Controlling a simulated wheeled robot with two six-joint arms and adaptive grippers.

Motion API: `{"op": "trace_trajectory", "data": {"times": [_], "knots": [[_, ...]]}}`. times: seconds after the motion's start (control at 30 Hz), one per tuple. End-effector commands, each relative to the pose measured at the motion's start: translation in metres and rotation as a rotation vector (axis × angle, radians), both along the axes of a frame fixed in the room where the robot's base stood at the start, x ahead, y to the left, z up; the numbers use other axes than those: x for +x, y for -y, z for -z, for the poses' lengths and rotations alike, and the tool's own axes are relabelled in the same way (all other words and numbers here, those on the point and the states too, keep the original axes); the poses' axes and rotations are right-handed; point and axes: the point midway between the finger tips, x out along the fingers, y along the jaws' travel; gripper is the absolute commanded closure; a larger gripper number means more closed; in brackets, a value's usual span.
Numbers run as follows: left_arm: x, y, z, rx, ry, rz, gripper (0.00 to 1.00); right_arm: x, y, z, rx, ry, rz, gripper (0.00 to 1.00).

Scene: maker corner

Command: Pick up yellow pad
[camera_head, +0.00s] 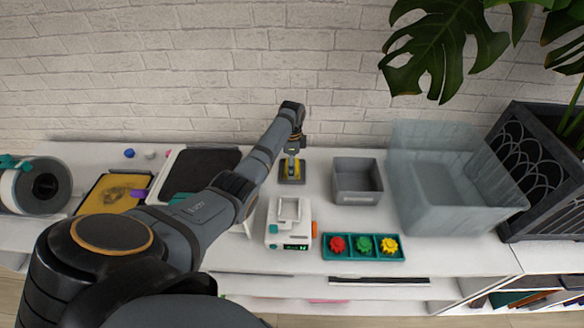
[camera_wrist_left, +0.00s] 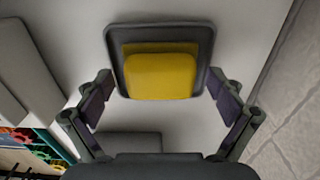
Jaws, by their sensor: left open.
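The yellow pad (camera_wrist_left: 160,76) is a rounded yellow block on a dark square base (camera_wrist_left: 203,45), seen large in the left wrist view. In the head view the dark base (camera_head: 292,179) stands on the white shelf top, and the yellow pad (camera_head: 285,168) is mostly hidden by my gripper. My left gripper (camera_head: 292,152) hangs over it, pointing down. In the left wrist view my left gripper (camera_wrist_left: 161,98) is open, with a finger on each side of the pad and visible gaps between. My right gripper is not in view.
A grey bin (camera_head: 357,197) stands right of the pad, with a large translucent box (camera_head: 470,205) beyond it. In front are a white device (camera_head: 275,236) and a teal tray (camera_head: 335,254) with coloured pieces. A dark-topped panel (camera_head: 170,180) lies left. The brick wall (camera_head: 210,90) is close behind.

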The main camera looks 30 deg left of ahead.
Motion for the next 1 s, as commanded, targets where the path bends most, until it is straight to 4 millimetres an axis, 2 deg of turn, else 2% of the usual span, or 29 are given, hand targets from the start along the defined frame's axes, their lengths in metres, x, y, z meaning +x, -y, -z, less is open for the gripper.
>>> {"op": "trace_trajectory", "data": {"times": [0.17,0.6,0.87,1.0], "knots": [[0.0,0.0,0.0,0.001,0.001,0.0,0.06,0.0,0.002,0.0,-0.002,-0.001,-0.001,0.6],[0.0,0.0,0.0,0.001,0.001,0.0,0.64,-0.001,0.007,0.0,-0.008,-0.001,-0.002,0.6],[0.0,0.0,-0.002,0.001,0.001,0.0,0.64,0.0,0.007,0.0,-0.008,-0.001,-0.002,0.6],[0.001,0.0,-0.014,0.001,0.004,0.0,0.64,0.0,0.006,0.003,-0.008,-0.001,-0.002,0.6]]}}
